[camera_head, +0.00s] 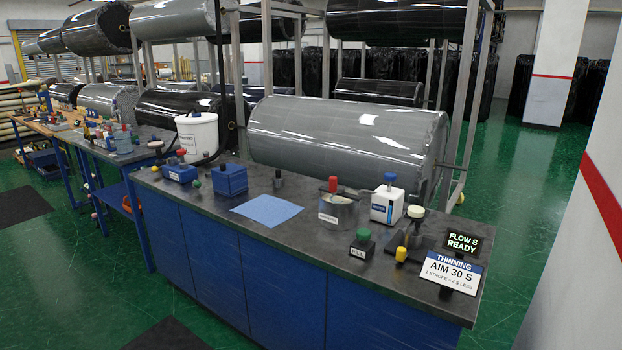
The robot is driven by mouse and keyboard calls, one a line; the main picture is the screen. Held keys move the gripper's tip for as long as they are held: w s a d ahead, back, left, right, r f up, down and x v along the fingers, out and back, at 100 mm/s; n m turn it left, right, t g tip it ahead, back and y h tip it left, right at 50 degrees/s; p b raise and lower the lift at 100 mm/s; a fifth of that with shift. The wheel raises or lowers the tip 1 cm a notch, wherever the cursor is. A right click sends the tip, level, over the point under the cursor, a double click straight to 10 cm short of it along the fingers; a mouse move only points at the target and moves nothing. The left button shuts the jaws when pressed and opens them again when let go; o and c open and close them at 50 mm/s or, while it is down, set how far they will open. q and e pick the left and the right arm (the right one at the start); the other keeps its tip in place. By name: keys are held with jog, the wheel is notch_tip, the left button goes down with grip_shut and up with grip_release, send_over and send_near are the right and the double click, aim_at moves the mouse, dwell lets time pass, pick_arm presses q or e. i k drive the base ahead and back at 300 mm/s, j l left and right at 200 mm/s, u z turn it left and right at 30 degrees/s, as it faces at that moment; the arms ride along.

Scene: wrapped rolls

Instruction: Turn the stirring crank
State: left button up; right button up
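A short grey metal pot (338,214) with a white label stands on the dark worktop, right of centre. A red knob (333,184) stands upright at its top on a dark part that looks like the stirring crank. The crank's arm is too small to make out clearly. Neither of my grippers is in view, and nothing is touching the pot or the knob.
Wrapped rolls (345,135) lie behind. Green floor is open at right.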

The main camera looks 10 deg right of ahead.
aim_at(334, 189)
jog(key=i+j, duration=0.2)
jog(key=i, duration=0.2)
jog(key=i+j+z, duration=0.1)
jog(key=i, duration=0.35)
jog(key=i+j+z, duration=0.1)
jog(key=i+j, duration=0.2)
jog(key=i, duration=0.1)
